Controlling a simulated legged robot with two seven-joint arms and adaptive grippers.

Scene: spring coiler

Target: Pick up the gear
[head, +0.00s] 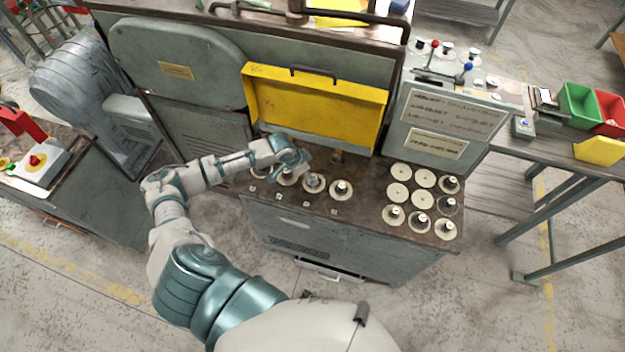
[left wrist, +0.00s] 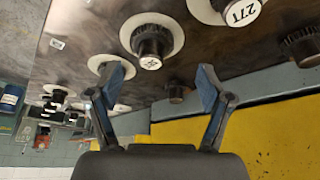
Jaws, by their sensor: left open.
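Dark gears stand on white discs along the front ledge of the grey machine, such as one gear (head: 342,188) right of my left gripper (head: 302,168) in the head view. My left gripper (left wrist: 160,88) is open and empty, its blue-tipped fingers apart. In the left wrist view a dark gear (left wrist: 153,42) stands on a white disc beyond the fingertips. A gear marked 27T (left wrist: 242,12) is at the top edge. Another toothed gear (left wrist: 302,44) is at the right edge. The left finger overlaps a further white disc. My right gripper is out of view.
The yellow open cover (head: 315,110) stands behind the ledge. A bare dark peg (left wrist: 177,93) shows between the fingers. A grid of white discs (head: 424,178), several holding gears, is on the right. A grey box with labels (head: 445,120) rises behind it.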

